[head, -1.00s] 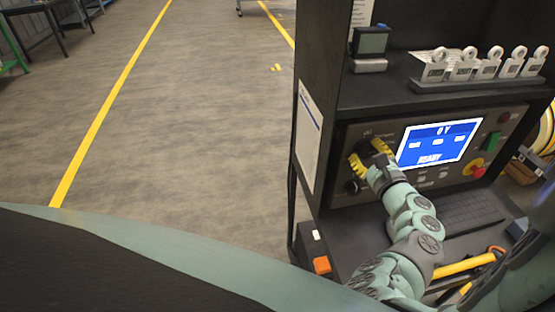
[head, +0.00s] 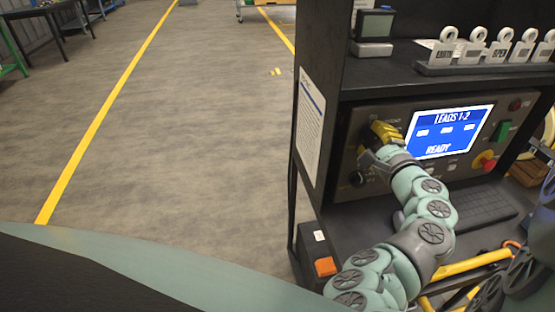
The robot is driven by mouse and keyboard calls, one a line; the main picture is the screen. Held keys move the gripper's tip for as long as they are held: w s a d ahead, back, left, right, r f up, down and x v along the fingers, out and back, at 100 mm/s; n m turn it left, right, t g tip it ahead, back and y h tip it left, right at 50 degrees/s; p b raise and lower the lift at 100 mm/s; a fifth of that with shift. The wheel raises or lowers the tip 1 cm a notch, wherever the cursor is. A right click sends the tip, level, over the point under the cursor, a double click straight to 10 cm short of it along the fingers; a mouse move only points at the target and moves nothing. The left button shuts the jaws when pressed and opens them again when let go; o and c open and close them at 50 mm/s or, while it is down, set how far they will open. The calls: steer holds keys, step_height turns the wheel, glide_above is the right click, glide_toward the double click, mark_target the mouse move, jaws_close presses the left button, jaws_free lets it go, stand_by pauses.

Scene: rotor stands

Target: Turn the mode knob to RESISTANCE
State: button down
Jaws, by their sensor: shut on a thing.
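My gripper (head: 373,141), with yellow fingers, is at the upper left of the dark test panel (head: 400,118). Its fingers are shut on a dark knob there, seemingly the mode knob; the gripper hides most of it. Its pointer and the labels around it cannot be read. The blue screen (head: 449,131), just right of the gripper, reads "LEADS 1-2" on top and "READY" below.
A second dark knob (head: 356,180) is just below the gripper. Right of the screen are a green switch (head: 502,131) and a red button on yellow (head: 486,161). A keyboard (head: 475,208) lies below. Tags (head: 475,48) stand on the shelf above.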

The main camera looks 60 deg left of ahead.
steer(key=shift+f, duration=0.1)
steer(key=c, duration=0.5)
jaws_free()
steer(key=v, duration=1.2)
